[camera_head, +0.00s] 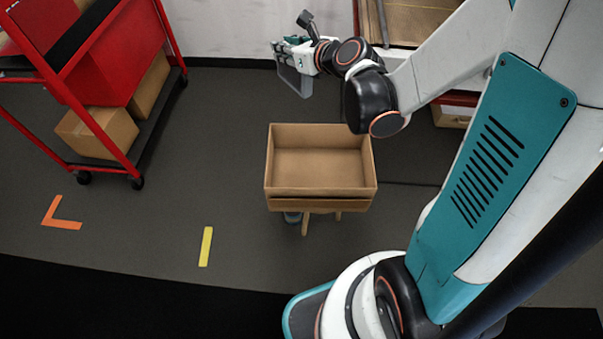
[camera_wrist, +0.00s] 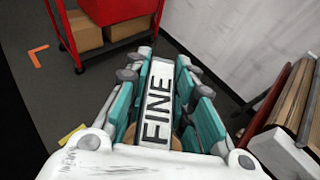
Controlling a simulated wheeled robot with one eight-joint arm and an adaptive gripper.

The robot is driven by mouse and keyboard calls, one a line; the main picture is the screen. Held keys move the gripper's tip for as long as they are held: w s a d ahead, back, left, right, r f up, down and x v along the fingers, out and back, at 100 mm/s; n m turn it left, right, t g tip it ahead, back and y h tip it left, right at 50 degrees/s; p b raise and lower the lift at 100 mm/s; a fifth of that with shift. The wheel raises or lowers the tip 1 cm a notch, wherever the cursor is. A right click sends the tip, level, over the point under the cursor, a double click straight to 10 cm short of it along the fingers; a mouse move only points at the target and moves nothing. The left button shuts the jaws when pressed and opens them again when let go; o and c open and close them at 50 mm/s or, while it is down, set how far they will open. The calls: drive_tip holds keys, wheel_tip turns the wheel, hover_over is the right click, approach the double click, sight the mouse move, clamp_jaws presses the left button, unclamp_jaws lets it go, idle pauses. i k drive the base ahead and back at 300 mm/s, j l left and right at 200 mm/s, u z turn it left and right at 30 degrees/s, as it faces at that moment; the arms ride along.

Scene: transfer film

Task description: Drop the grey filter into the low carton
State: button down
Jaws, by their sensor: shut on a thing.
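The grey filter (camera_head: 293,80) hangs from my gripper (camera_head: 287,50) in the head view, beyond the far edge of the carton and above the floor. In the wrist view its pale top edge (camera_wrist: 158,98) reads "FINE" and lies between the teal fingers of my gripper (camera_wrist: 161,65), which are shut on it. The low carton (camera_head: 320,191) is an open brown box in the middle of the head view. Its visible floor is bare. The filter is apart from the carton.
A red trolley (camera_head: 125,125) with brown boxes (camera_head: 98,132) stands at the left. A pale wall (camera_head: 225,28) is behind. A container of brown flat pieces (camera_head: 415,20) stands at the back right. Floor left of the carton is clear, with orange and yellow marks.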

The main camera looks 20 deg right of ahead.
sight(315, 175)
drive_tip(key=k+l+u, duration=0.1)
drive_tip(key=l+u, duration=0.2)
drive_tip(key=l, duration=0.15)
drive_tip(key=k+l+u, duration=0.15)
drive_tip(key=l+u, duration=0.15)
drive_tip(key=k+l+u, duration=0.3)
drive_tip(key=l, duration=0.2)
drive_tip(key=k+l, duration=0.15)
drive_tip(key=l, duration=0.2)
drive_tip(key=k+l, duration=0.15)
drive_tip(key=l, duration=0.15)
drive_tip(key=k+l, duration=0.2)
drive_tip(key=l, duration=0.15)
drive_tip(key=u, duration=0.05)
